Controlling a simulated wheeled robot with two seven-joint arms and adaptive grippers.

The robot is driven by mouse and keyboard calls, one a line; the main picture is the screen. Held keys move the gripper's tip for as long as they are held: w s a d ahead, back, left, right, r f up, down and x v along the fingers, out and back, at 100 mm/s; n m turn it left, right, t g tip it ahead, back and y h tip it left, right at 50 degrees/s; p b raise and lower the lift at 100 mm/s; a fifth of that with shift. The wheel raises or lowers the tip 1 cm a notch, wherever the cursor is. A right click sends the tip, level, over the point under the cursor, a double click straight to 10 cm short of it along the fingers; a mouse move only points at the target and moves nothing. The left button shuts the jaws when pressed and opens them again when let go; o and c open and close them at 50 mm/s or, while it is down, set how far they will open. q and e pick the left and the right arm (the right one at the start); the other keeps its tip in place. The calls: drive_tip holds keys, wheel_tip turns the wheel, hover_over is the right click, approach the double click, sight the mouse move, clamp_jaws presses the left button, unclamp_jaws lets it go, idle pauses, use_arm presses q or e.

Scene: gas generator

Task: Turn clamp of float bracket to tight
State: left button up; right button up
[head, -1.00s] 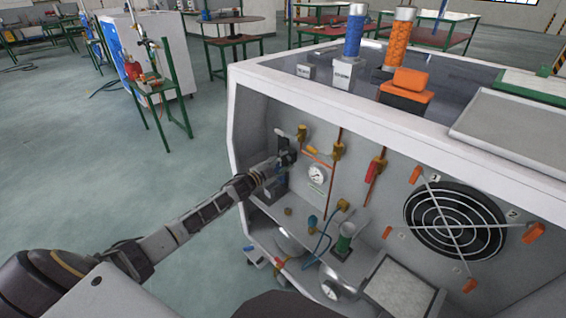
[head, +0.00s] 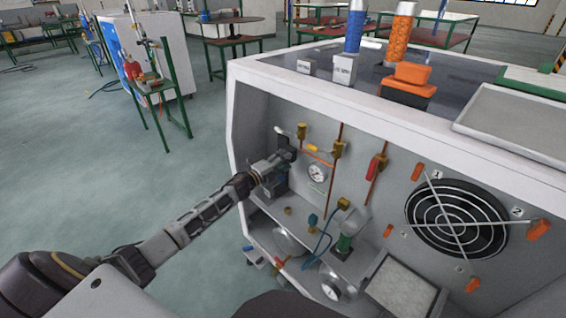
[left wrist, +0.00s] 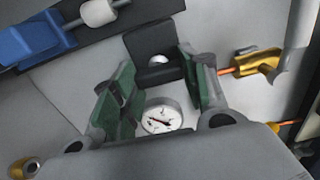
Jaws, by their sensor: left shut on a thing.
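My left gripper (head: 268,166) reaches into the open side of the white machine housing at its left end. It is at the dark float bracket (head: 286,146) on the inner wall. In the left wrist view, the green-padded fingers of the left gripper (left wrist: 158,72) stand on both sides of a black clamp piece (left wrist: 152,45) with a pale round knob. The gripper is shut on this piece. A dark bar with a white cylinder (left wrist: 98,12) and a blue part (left wrist: 30,40) lies beside it. The fingers partly hide the clamp in the head view. My right gripper is not in view.
A pressure gauge (head: 317,173) and copper pipes with yellow valves (head: 338,150) are close to the right of the gripper. A fan grille (head: 456,218) with orange clips is farther right. A green-legged stand (head: 160,88) is outside at left.

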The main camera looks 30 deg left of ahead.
use_arm(q)
drive_tip(key=shift+f, duration=0.1)
drive_tip(key=o, duration=1)
drive_tip(key=shift+s, duration=0.2)
drive_tip(key=v, duration=1.1)
drive_tip(key=shift+s+a, duration=0.15)
drive_tip(key=shift+s, duration=0.1)
idle(0.3)
idle(0.7)
